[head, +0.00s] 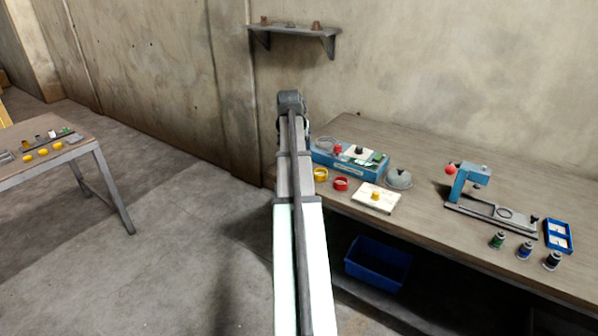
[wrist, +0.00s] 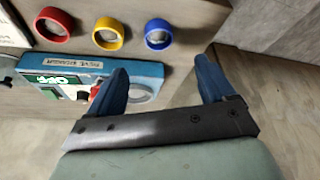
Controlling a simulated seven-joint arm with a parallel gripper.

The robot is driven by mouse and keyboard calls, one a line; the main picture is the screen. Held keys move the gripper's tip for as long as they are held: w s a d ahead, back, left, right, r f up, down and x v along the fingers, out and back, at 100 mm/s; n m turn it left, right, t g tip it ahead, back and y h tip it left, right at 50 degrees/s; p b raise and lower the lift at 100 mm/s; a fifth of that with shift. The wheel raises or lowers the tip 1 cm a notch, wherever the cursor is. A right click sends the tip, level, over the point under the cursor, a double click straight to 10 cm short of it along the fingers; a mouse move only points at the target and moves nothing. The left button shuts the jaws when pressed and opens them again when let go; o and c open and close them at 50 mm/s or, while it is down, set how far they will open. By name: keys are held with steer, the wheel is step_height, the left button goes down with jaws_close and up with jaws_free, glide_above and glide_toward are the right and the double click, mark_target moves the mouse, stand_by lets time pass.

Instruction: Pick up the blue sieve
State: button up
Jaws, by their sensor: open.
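The blue sieve (wrist: 158,34), a small round ring with a grey mesh inside, lies on the wooden bench at the top middle of the wrist view. A yellow sieve (wrist: 109,33) and a red sieve (wrist: 54,24) lie in a row to its left. My gripper (wrist: 162,70) is open and empty, with its two blue fingers pointing toward the row. The blue sieve shows beyond the fingertips, between their lines and apart from them. In the head view my arm blocks the blue sieve; the yellow sieve (head: 320,174) and red sieve (head: 341,184) show beside the arm.
A blue sieve shaker box (wrist: 150,75) with a green display stands beside the left finger. Bare bench lies right of the blue sieve.

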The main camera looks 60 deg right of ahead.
steer(key=x, duration=1.2)
steer(key=shift+s+d+f, duration=0.1)
steer(key=shift+d, duration=0.05)
steer(key=c, duration=1.2)
steer(key=shift+o, duration=0.2)
